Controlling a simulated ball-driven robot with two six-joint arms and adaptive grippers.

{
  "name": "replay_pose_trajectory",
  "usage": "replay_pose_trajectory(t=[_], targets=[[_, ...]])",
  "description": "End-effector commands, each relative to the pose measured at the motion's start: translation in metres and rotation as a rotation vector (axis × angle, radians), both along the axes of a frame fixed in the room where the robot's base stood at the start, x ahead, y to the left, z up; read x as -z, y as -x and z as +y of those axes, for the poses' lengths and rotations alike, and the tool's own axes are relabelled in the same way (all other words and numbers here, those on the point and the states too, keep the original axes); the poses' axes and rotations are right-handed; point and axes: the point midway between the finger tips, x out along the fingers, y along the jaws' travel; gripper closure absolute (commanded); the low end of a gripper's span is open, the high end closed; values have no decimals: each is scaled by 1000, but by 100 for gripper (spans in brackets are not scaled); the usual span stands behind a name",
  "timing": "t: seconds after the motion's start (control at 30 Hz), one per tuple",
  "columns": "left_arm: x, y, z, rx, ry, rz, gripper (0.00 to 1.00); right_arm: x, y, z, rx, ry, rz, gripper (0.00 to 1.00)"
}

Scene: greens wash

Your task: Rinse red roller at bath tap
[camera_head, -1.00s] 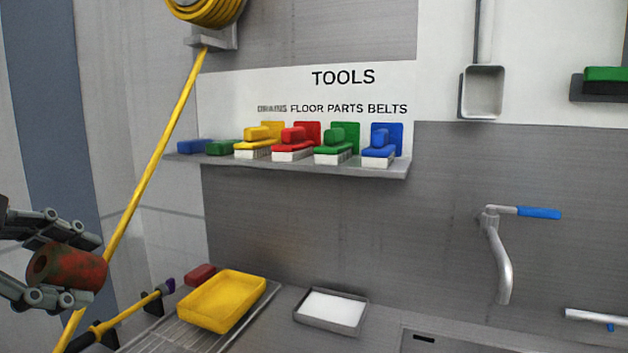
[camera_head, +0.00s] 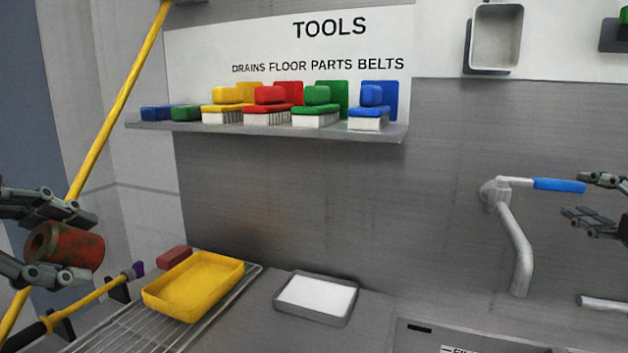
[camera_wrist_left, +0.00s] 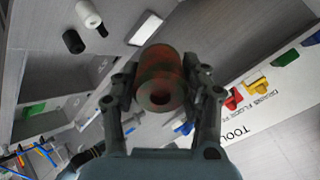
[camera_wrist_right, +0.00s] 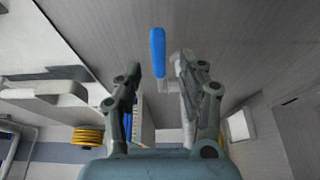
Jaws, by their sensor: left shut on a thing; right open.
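The red roller (camera_head: 72,248), dull red with brown patches and a hollow end, is held in my left gripper (camera_head: 58,240) at the left of the head view. It also shows between the fingers in the left wrist view (camera_wrist_left: 162,82). The tap has a grey curved spout (camera_head: 516,245) and a blue lever handle (camera_head: 558,185) pointing right. My right gripper (camera_head: 590,203) is open and empty, just right of the lever's end. In the right wrist view the blue handle (camera_wrist_right: 157,52) lies ahead, between the open fingers and apart from them.
A shelf (camera_head: 270,129) holds several coloured brushes. Below are a yellow tray (camera_head: 192,286) on a wire rack, a red block (camera_head: 174,258) and a grey tray with a white inside (camera_head: 316,295). A second pipe (camera_head: 605,303) shows at right.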

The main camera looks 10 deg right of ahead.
Motion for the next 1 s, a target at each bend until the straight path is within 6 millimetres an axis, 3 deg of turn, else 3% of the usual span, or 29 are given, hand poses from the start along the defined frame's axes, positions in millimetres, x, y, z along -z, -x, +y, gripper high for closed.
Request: replay_pose_trajectory(t=[0.03,0.2,0.4,0.87,1.0], targets=[[12,0,0,0,0,0,89,4,-9,-2,4,-5,-8,60],[25,0,0,0,0,1,89,1,-35,-3,0,-9,-10,60],[21,0,0,0,0,0,89,0,-53,-7,6,-5,-1,60],[21,0,0,0,0,0,89,0,-62,-6,-1,-1,-1,60],[21,0,0,0,0,0,89,0,-62,-6,-1,-1,0,77]])
